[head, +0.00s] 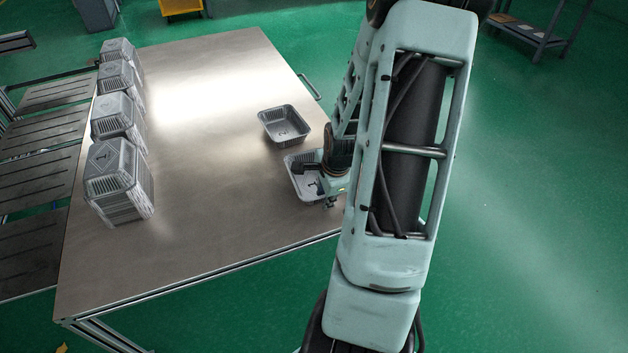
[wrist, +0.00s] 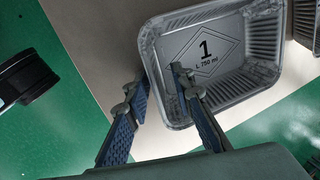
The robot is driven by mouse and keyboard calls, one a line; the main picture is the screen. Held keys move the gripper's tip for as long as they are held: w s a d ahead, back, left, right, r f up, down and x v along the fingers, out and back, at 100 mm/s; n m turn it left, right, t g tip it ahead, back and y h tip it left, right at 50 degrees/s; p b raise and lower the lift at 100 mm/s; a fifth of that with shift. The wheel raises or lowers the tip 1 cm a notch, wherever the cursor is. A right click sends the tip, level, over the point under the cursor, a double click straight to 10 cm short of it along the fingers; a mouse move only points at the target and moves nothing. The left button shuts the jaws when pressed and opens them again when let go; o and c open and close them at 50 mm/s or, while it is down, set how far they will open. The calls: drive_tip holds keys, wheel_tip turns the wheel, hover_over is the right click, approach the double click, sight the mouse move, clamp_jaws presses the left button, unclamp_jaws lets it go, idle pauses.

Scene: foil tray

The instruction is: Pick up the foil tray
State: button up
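A silver foil tray (head: 296,187) sits open side up on the metal table, near its right edge. In the wrist view the tray (wrist: 215,55) shows a "1 L 750 ml" print on its floor. My gripper (head: 318,183) is over the tray's right side in the head view and hides part of it. In the wrist view my gripper (wrist: 161,74) is open, with one finger outside the near-left wall and the other over the inside. The rim lies between the fingers. I cannot tell whether either finger touches the tray.
A second foil tray (head: 284,124) sits just behind the first. Several stacks of foil trays (head: 118,180) line the table's left side, beside a slatted rack (head: 40,150). The middle of the table (head: 205,130) is clear. A handle (head: 311,88) sticks out at the right edge.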

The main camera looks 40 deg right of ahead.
drive_tip(key=shift+f, duration=0.25)
drive_tip(key=shift+c, duration=0.4)
clamp_jaws()
